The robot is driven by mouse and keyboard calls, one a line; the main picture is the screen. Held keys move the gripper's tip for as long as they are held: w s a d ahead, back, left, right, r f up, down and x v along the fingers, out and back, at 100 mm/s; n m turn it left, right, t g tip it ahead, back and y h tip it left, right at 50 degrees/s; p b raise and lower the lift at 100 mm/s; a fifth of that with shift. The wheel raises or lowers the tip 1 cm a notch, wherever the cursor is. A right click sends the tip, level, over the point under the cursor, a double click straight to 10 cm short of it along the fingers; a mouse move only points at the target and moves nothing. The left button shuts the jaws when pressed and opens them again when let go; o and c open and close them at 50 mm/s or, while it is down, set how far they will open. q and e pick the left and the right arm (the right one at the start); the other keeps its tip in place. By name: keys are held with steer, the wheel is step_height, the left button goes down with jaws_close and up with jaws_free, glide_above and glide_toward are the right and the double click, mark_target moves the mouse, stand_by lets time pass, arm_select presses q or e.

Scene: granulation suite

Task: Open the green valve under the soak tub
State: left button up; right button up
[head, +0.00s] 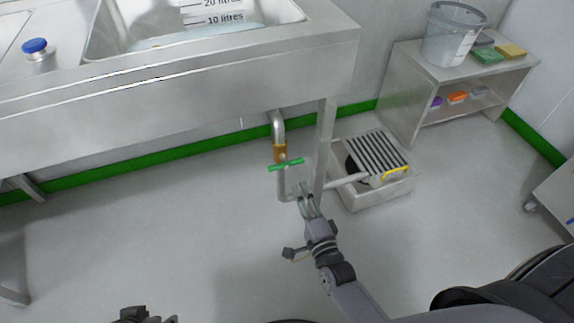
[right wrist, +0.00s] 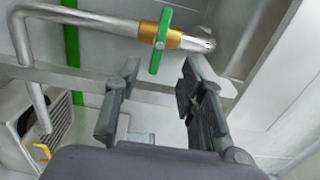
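The green valve handle (head: 286,164) is a bar on a brass valve body (head: 279,152), set in the metal drain pipe under the soak tub (head: 180,80). In the head view the handle lies roughly across the pipe. In the right wrist view the green handle (right wrist: 160,40) is also crosswise to the pipe, beyond the fingertips. My right gripper (head: 306,190) is just below and right of the handle, apart from it; in the right wrist view its fingers (right wrist: 160,80) are spread with nothing between them. My left gripper (head: 145,316) shows only partly at the bottom edge.
A tub leg (head: 325,145) stands just right of the valve. A floor drain box with a slatted grate (head: 378,152) and yellow handle is further right. A low shelf (head: 455,62) with a bucket (head: 454,38) stands at the back right.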

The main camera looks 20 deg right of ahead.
mark_target(287, 166)
steer(key=w+b, duration=0.2)
steer(key=w, duration=0.8)
steer(key=shift+w+a+f, duration=0.1)
steer(key=shift+w+a, duration=0.05)
steer(key=shift+w, duration=0.25)
arm_select(q)
steer(key=w+d+r+t+h, duration=0.1)
steer(key=w+d+r+t, duration=0.1)
steer(key=w, duration=0.3)
steer(key=w+d+r+t, duration=0.1)
steer(key=w+r+t, duration=0.2)
steer(key=w+t, duration=0.1)
steer(key=shift+w+d+h, duration=0.35)
steer(key=shift+w+h, duration=0.05)
steer(key=shift+w, duration=0.5)
arm_select(e)
steer(key=shift+w, duration=0.45)
steer(key=shift+c, duration=0.3)
jaws_close()
